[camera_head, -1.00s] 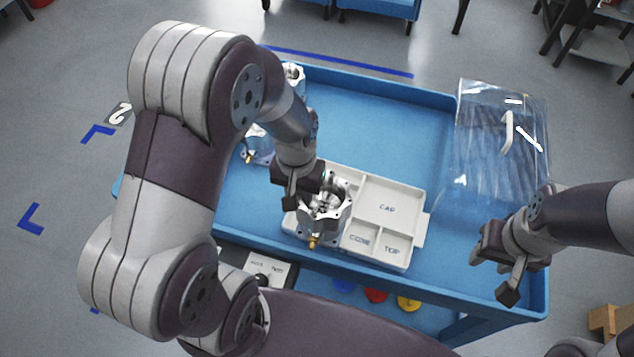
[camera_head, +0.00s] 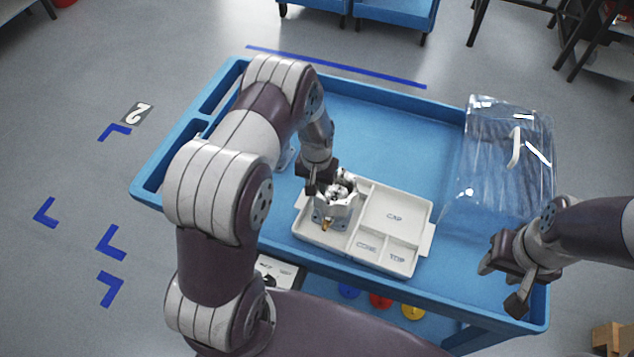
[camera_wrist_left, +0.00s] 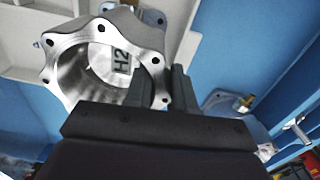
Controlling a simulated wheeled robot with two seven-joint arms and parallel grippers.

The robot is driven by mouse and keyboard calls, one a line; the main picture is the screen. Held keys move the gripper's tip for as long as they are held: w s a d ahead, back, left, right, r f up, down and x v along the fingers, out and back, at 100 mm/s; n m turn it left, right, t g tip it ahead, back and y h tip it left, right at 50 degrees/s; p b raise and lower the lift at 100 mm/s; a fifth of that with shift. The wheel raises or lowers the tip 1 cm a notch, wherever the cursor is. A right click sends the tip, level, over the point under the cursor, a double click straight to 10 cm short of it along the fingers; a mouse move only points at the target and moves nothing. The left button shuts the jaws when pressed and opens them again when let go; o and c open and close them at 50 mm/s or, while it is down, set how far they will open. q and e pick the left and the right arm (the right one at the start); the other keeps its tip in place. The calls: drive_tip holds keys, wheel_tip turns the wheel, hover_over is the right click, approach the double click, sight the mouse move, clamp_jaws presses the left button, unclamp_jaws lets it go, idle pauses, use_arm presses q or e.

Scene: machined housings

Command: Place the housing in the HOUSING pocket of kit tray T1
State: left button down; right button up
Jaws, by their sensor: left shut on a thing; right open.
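The housing (camera_head: 333,207) is a silvery machined ring-like part with a flanged rim and a brass fitting at its front. It is at the left compartment of the white kit tray (camera_head: 386,262); I cannot tell whether it touches the floor there. My left gripper (camera_head: 322,186) is shut on its wall from the far left side. In the left wrist view the housing (camera_wrist_left: 80,62) shows its open bore with an "H2" mark inside, and the left gripper's fingers (camera_wrist_left: 163,88) pinch its rim. The tray's other compartments read CAP, CORE and TOP and look empty. My right gripper (camera_head: 508,275) is open and empty, right of the tray.
The tray lies on a blue cart top (camera_head: 380,130) with raised edges. A clear plastic box (camera_head: 497,165) with a white handle stands at the right. Another housing (camera_wrist_left: 226,101) shows in the left wrist view. The cart's far middle is clear.

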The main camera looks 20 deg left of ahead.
use_arm(q)
drive_tip(key=c, duration=0.9)
unclamp_jaws()
drive_tip(key=shift+s+f, duration=0.1)
drive_tip(key=shift+c, duration=0.2)
drive_tip(key=shift+r, duration=0.3)
wheel_tip(320, 180, up, 12)
drive_tip(key=b, duration=0.2)
drive_tip(key=s+d+r, duration=0.1)
drive_tip(key=s+r, duration=0.1)
drive_tip(key=s, duration=0.5)
drive_tip(key=s+d+r+m+t, duration=0.1)
drive_tip(key=s+d+r, duration=0.1)
drive_tip(key=s, duration=0.6)
drive_tip(key=shift+s+d+r, duration=0.15)
drive_tip(key=shift+d+r, duration=0.1)
drive_tip(key=shift+r, duration=0.6)
